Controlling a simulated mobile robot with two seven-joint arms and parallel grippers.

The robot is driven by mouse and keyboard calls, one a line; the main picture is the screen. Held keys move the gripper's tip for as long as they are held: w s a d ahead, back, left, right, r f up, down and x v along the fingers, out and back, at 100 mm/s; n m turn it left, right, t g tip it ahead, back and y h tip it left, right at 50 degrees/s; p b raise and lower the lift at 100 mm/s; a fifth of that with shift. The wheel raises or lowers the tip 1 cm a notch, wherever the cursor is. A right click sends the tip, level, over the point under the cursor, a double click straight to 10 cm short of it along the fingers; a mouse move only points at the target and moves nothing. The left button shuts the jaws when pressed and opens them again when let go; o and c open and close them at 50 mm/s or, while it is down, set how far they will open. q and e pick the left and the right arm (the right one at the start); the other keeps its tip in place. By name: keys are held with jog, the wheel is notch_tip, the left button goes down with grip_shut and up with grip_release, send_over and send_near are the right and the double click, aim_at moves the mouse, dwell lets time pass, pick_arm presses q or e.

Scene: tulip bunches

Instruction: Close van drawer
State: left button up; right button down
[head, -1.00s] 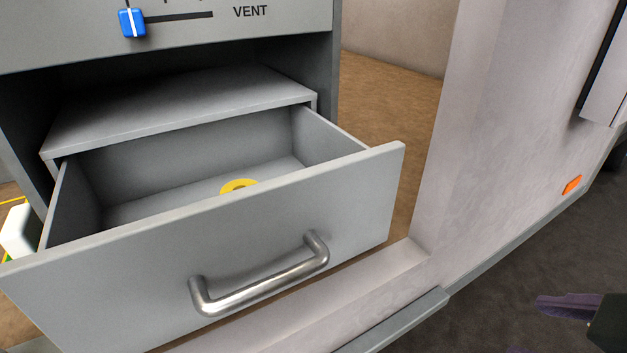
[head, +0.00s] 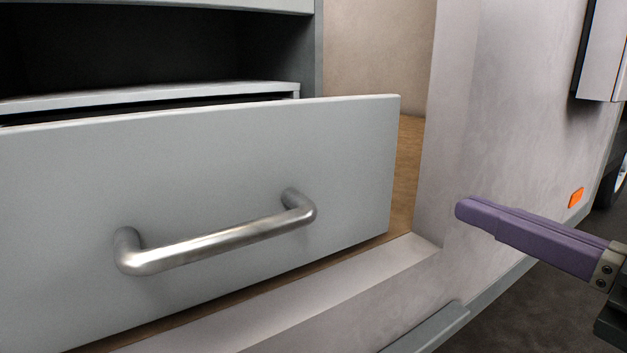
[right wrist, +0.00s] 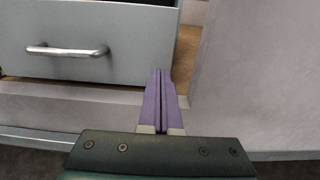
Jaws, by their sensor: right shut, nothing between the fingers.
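The grey van drawer (head: 345,150) stands pulled out from its cabinet, with a metal bar handle (head: 215,242) on its front. In the head view its front hides the inside. The drawer (right wrist: 140,45) and its handle (right wrist: 67,51) also show at the upper left of the right wrist view. My right gripper (head: 465,210), with purple fingers, is shut and empty to the right of the drawer front, apart from the handle. In the right wrist view the fingers (right wrist: 161,72) lie together near the drawer's lower right corner. My left gripper is not in view.
The pale van wall (head: 490,130) rises right of the drawer, with an orange marker (head: 576,197) low on it. A pale sill (head: 300,305) runs below the drawer. Brown floor (head: 408,165) shows between drawer and wall.

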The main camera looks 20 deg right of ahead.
aim_at(378, 172)
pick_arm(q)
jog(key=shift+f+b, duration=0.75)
pick_arm(e)
jog(key=x, duration=0.9)
jog(key=shift+w+a, duration=0.1)
jog(key=shift+w, duration=0.3)
